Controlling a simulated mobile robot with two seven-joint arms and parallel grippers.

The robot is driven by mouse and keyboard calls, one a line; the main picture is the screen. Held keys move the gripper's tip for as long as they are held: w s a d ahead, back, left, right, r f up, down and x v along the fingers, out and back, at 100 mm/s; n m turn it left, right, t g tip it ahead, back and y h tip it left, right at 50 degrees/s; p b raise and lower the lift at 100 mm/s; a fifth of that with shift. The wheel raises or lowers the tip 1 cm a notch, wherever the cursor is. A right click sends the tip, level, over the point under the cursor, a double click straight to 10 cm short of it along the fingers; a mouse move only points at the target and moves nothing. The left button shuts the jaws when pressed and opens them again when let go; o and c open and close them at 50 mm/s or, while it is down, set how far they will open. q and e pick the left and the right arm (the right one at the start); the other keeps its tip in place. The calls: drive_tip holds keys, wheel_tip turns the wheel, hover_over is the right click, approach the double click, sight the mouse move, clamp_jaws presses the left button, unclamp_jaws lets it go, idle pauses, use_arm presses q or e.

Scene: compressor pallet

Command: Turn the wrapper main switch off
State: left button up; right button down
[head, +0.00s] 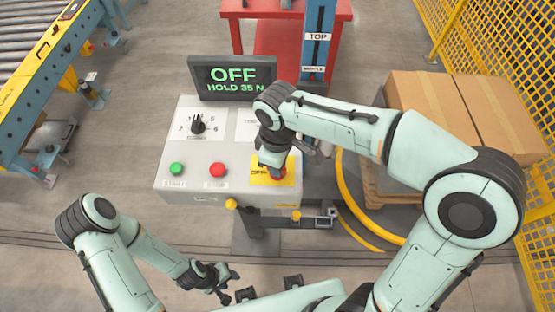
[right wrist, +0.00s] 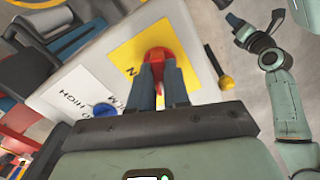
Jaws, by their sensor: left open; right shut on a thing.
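The main switch is a red handle on a yellow plate (head: 259,175) at the lower right of the grey control box (head: 228,190). In the right wrist view the red handle (right wrist: 158,58) stands between the fingers of my right gripper (right wrist: 162,78), which is shut on it. In the head view my right gripper (head: 278,168) comes down over the switch and hides most of it. The display (head: 233,76) above the box reads "OFF" and "HOLD 35 N" in green. My left gripper (head: 222,294) is open and empty, low in front of the box.
The box also carries a black dial (head: 197,124), a green button (head: 177,169) and a red button (head: 218,170). A blue knob (right wrist: 104,111) shows beside the yellow plate. Cartons (head: 430,105) and yellow mesh fencing (head: 500,40) stand right; a roller conveyor (head: 35,70) stands left.

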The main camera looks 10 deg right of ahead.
use_arm(q)
drive_tip(key=shift+w+r+p, duration=0.45)
drive_tip(key=shift+w+r, duration=0.1)
drive_tip(key=shift+r, duration=0.15)
use_arm(e)
drive_tip(key=shift+n, duration=1.9)
drive_tip(key=c, duration=1.1)
unclamp_jaws()
drive_tip(key=shift+r, duration=0.15)
use_arm(q)
drive_tip(key=w+r+p, duration=0.2)
drive_tip(key=shift+w+r, duration=0.4)
use_arm(e)
wheel_tip(320, 180, up, 13)
